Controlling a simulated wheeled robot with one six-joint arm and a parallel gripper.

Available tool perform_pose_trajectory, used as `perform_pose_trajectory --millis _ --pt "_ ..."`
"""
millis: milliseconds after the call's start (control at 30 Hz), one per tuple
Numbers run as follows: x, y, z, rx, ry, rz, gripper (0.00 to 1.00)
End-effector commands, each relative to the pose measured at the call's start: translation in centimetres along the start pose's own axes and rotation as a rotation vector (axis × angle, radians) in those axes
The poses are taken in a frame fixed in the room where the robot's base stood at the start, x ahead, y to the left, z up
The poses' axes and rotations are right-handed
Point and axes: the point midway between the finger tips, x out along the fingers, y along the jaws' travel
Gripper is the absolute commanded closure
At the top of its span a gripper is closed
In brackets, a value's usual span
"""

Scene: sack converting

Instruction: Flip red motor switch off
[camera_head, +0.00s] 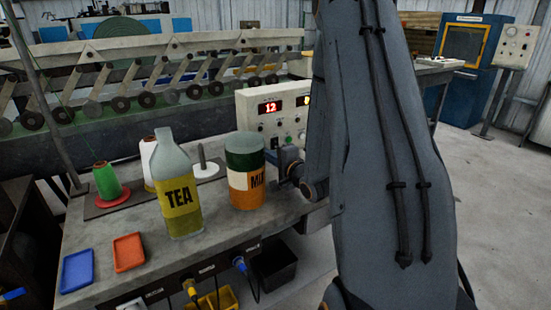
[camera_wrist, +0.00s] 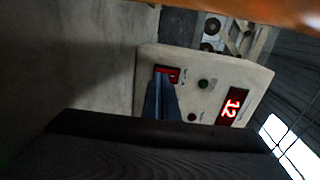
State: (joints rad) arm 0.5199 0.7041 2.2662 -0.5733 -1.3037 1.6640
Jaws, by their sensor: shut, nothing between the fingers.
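The control panel (camera_head: 252,118) is a pale box with red lit displays, one reading 12, at the back of the bench. In the wrist view the panel (camera_wrist: 207,65) appears turned on its side. The red switch (camera_wrist: 172,72) sits in a dark frame on its face, near a green button (camera_wrist: 204,84). My gripper (camera_wrist: 163,78) is shut and empty, its tips over the lower part of the switch. I cannot tell whether they touch it. In the head view my gripper (camera_head: 285,158) is partly hidden beside the orange-and-green jar (camera_head: 246,196); the switch is not visible there.
The TEA bottle (camera_head: 180,190) stands left of the jar. A green spool (camera_head: 107,182), an orange tray (camera_head: 128,252) and a blue tray (camera_head: 77,271) are further left on the bench. My arm covers the panel's right side.

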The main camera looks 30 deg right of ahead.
Motion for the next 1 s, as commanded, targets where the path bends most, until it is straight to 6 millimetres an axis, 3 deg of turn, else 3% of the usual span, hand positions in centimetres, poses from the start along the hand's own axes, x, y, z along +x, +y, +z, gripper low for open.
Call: perform_pose_trajectory --millis 1000 --pt "2.2 0.9 -0.1 -0.001 0.000 0.003 1.00"
